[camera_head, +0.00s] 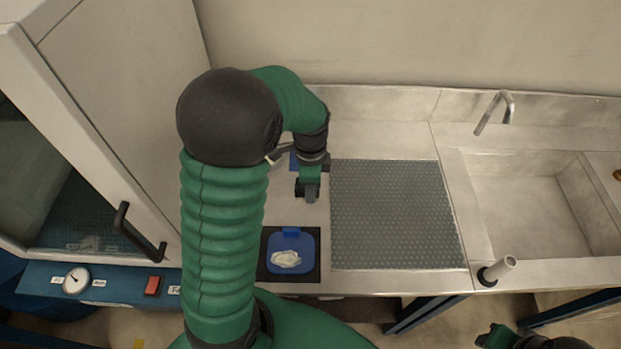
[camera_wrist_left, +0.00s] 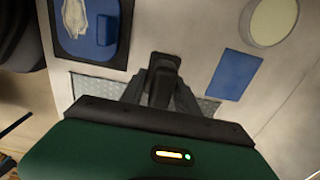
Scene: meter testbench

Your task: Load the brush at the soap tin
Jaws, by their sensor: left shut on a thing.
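The soap tin (camera_head: 306,240) is a blue, rounded open tin with white soap (camera_head: 286,259) in it, on a dark square mat. It also shows at the top left of the left wrist view (camera_wrist_left: 105,32). My left gripper (camera_head: 308,190) hangs over the steel counter behind the tin, apart from it. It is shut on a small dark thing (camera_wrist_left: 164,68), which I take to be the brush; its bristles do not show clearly. At the lower right of the head view only a green and dark part of my right arm shows, and its fingertips cannot be made out.
A grey textured mat (camera_head: 395,215) lies right of the tin, with a sink (camera_head: 535,210) and tap (camera_head: 497,110) beyond. A blue flat piece (camera_wrist_left: 235,75) lies near my left gripper. A cabinet with a black handle (camera_head: 135,235) stands at left.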

